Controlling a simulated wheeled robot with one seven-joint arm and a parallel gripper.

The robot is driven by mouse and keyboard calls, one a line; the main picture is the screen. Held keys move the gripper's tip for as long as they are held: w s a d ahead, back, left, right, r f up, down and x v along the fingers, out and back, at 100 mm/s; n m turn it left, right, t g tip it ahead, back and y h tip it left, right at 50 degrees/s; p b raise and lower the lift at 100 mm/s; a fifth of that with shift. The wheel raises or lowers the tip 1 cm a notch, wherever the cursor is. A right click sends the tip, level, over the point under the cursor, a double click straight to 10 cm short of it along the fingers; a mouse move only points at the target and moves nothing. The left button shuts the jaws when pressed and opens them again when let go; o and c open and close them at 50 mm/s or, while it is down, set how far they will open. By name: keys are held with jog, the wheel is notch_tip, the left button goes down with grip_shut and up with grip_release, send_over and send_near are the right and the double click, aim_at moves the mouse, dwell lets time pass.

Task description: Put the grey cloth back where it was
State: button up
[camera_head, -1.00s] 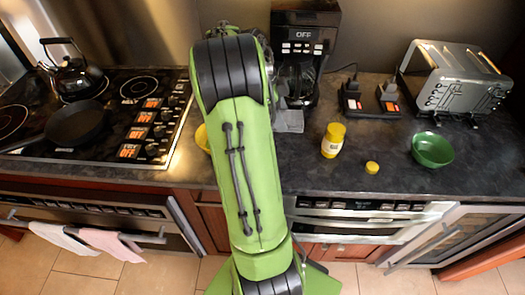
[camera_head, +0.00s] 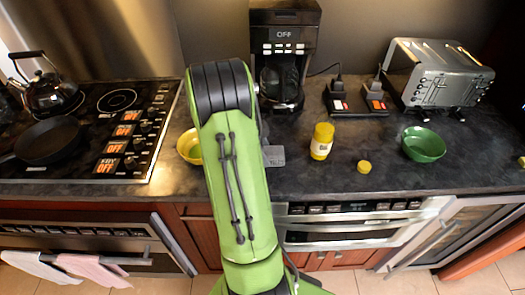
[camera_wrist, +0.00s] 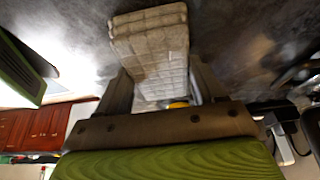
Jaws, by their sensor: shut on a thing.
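The grey cloth (camera_wrist: 150,45) looks like a pale, folded block with a grid texture in the wrist view. My gripper (camera_wrist: 160,72) is shut on it, with one finger on each side, and the cloth sticks out beyond the fingertips. In the head view my green arm hides the gripper, and I cannot make out the cloth there. A small flat grey patch (camera_head: 273,156) shows beside my arm, in front of the coffee maker; I cannot tell what it is.
On the dark counter stand a coffee maker (camera_head: 285,45), a yellow bottle (camera_head: 321,141), a yellow lid (camera_head: 364,167), a green bowl (camera_head: 423,144), a toaster (camera_head: 440,75) and a partly hidden yellow bowl (camera_head: 190,146). A stove (camera_head: 95,135) is left. White and pink towels (camera_head: 92,268) hang on the oven handle.

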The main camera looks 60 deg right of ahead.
jog(key=shift+f, duration=0.1)
jog(key=o, duration=1.5)
